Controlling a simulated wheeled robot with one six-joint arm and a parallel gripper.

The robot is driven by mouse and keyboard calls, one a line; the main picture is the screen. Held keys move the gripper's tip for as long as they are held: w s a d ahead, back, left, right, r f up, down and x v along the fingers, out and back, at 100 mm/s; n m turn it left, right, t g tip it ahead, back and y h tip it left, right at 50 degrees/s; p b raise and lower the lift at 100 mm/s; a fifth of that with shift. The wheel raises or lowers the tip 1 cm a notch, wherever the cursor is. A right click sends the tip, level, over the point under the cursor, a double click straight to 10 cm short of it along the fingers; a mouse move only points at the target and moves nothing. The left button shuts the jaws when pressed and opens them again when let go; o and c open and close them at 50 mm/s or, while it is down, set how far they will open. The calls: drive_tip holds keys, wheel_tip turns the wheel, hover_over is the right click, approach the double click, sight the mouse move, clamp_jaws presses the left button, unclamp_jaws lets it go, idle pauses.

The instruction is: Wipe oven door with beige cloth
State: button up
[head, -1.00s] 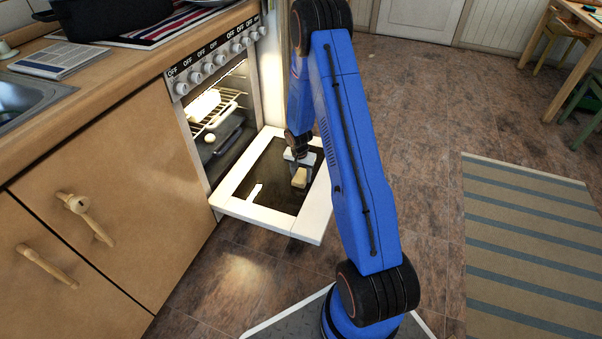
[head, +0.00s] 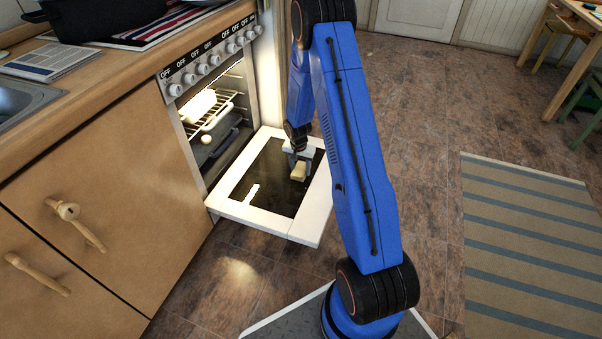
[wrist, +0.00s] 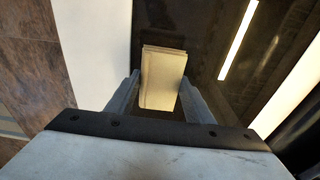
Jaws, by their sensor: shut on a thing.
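The oven door (head: 228,206) is folded down flat, with a white frame around a dark glass pane. It also shows in the wrist view (wrist: 215,25). My gripper (head: 299,164) is over the right part of the glass, pointing down. Its fingers are shut on the beige cloth (head: 299,173), a small folded block. In the wrist view the cloth (wrist: 162,80) sits between the two fingers, over the dark glass. I cannot tell whether its underside touches the glass.
The lit oven holds a wire rack (head: 215,112) with a pale item on it. Wooden cabinets (head: 100,190) and the counter stand at left. The tiled floor (head: 430,130) is open to the right, with a striped rug (head: 530,240) there.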

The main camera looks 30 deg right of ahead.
drive_tip(key=shift+r, duration=2.65)
